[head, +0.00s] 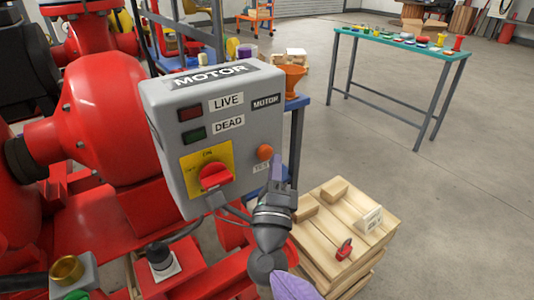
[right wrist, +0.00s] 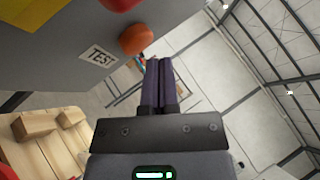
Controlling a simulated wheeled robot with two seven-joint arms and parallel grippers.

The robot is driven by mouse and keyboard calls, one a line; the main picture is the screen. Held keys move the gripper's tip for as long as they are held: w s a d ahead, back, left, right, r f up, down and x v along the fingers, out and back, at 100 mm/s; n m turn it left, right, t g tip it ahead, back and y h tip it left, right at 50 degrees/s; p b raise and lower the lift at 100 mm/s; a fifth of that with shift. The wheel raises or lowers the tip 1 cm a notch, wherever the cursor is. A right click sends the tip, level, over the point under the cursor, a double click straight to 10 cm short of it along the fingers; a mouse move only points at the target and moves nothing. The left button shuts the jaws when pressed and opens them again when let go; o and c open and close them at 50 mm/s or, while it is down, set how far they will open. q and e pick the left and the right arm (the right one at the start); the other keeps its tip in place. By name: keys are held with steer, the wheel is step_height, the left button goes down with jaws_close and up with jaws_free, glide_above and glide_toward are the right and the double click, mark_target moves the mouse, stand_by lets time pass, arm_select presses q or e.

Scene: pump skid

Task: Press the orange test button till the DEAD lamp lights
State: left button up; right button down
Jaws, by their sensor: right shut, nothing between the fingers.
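The grey motor box (head: 165,110) carries an orange test button (head: 264,152) on the right of its front. The DEAD lamp (head: 194,135) is dark green and looks unlit, and the LIVE lamp (head: 189,113) above it is dark red. A red rotary switch (head: 215,176) sits on a yellow plate. My right gripper (head: 277,165) is shut and empty, just below and right of the button. In the right wrist view the button (right wrist: 135,40) shows beyond and left of the fingertips (right wrist: 158,62), apparently apart from them. My left gripper is not in view.
A wooden pallet stack (head: 345,235) with blocks, a white tag and a red padlock-like item stands below right. Red pump bodies (head: 105,105) fill the left. A green-topped table (head: 400,42) stands behind on open floor.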

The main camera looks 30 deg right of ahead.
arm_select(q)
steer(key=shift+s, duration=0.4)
arm_select(e)
steer(key=shift+w, duration=0.3)
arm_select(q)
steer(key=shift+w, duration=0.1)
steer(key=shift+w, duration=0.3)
arm_select(e)
steer(key=shift+r, duration=0.15)
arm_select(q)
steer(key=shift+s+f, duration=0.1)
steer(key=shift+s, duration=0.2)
arm_select(e)
steer(key=shift+r, duration=0.15)
